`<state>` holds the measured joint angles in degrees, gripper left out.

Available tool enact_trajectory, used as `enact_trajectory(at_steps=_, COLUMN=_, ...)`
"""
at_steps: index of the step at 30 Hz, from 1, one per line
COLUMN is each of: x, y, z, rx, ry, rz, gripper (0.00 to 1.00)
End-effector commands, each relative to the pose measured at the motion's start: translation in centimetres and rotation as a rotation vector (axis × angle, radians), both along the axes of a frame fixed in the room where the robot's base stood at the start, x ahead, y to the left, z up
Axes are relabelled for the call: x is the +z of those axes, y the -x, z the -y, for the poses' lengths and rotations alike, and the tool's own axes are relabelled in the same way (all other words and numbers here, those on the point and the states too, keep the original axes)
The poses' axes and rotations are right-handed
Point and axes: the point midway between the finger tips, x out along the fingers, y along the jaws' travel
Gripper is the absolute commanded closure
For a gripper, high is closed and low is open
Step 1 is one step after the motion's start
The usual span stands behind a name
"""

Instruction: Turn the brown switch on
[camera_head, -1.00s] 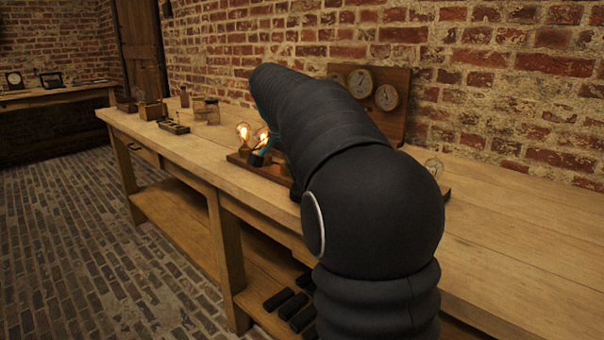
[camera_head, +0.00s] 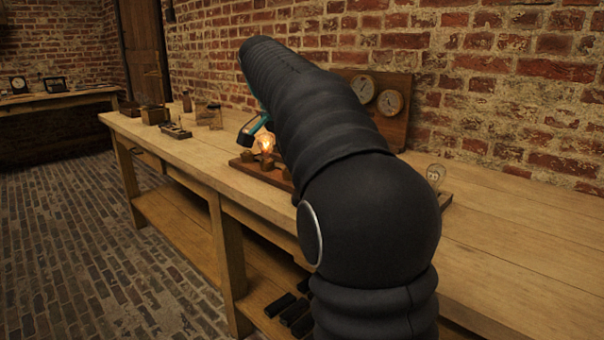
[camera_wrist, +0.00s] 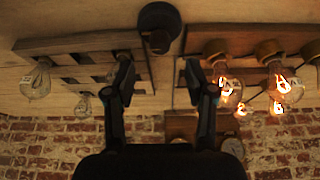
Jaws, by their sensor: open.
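In the wrist view, a dark round fitting (camera_wrist: 158,17) with a stubby, brownish end (camera_wrist: 158,41) sits on the bench between two wooden boards. It may be the brown switch, but its colour and setting are hard to tell in the dim light. My gripper (camera_wrist: 158,76) is open and empty. Its two black fingers are spread to either side below the fitting in the picture, apart from it. In the head view, my arm hides most of the gripper and I cannot make out the switch.
The right board (camera_wrist: 190,47) bears several glowing bulbs (camera_wrist: 283,85), close to the right finger. The left board (camera_wrist: 75,42) has unlit bulbs (camera_wrist: 36,80). A dial panel (camera_head: 400,126) stands against the brick wall (camera_head: 480,60). The bench's (camera_head: 520,240) right part is clear.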

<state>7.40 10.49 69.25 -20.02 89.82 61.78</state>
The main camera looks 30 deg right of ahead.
Motion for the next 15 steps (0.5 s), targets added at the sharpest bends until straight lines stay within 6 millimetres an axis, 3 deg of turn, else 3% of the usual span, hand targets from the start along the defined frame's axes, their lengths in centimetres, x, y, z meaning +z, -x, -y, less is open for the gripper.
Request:
enact_trajectory(at_steps=6, x=3.6, y=0.4, z=-1.4, rx=0.002, ry=0.0, rz=0.002, gripper=0.45)
enact_trajectory(at_steps=15, x=5.3, y=0.7, z=-2.1, rx=0.002, ry=-0.001, rz=-0.001, gripper=0.45)
